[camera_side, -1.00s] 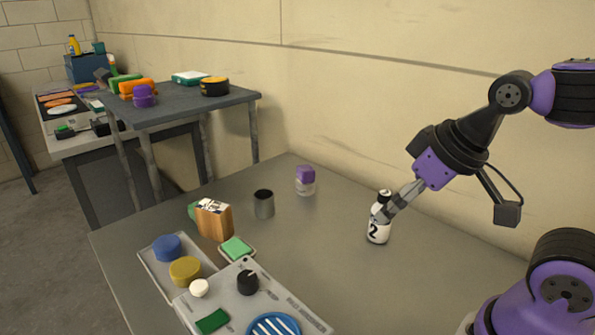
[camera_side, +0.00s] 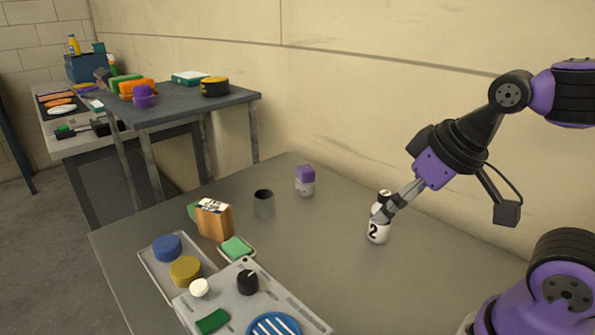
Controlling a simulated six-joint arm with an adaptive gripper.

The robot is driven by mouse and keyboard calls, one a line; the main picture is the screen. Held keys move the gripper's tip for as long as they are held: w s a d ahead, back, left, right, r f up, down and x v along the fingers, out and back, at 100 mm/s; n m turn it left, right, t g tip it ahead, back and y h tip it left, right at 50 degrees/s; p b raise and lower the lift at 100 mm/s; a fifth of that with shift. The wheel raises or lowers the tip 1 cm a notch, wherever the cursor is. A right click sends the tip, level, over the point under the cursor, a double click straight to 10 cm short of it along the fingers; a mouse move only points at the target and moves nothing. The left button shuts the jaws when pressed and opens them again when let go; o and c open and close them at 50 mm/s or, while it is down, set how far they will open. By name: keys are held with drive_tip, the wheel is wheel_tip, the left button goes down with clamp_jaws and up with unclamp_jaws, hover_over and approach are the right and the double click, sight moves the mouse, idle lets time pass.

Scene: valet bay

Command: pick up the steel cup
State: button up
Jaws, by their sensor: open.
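The steel cup (camera_side: 264,204) stands upright on the grey table, near its middle, with its dark open mouth facing up. My gripper (camera_side: 383,212) is to the right of the cup and well apart from it. Its fingers are open and reach down at a slant to the upper part of a white bottle (camera_side: 377,233) marked with a 2. The fingers overlap the bottle's neck in this view, and I cannot tell whether they touch it.
A purple-lidded jar (camera_side: 305,181) stands between cup and wall. A brown block (camera_side: 214,220) stands left of the cup. A tray (camera_side: 153,268) with round pads and a grey panel (camera_side: 290,297) fill the front left. The table (camera_side: 312,243) is clear between cup and bottle.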

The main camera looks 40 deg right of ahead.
drive_tip(key=shift+o, duration=1.4)
drive_tip(key=w+r, duration=0.3)
drive_tip(key=w, duration=0.7)
drive_tip(key=g, duration=0.1)
approach(265, 194)
drive_tip(key=shift+m, duration=0.3)
drive_tip(key=x, duration=0.5)
drive_tip(key=shift+w+r, duration=0.1)
drive_tip(key=shift+w, duration=0.05)
drive_tip(key=shift+x, duration=2.95)
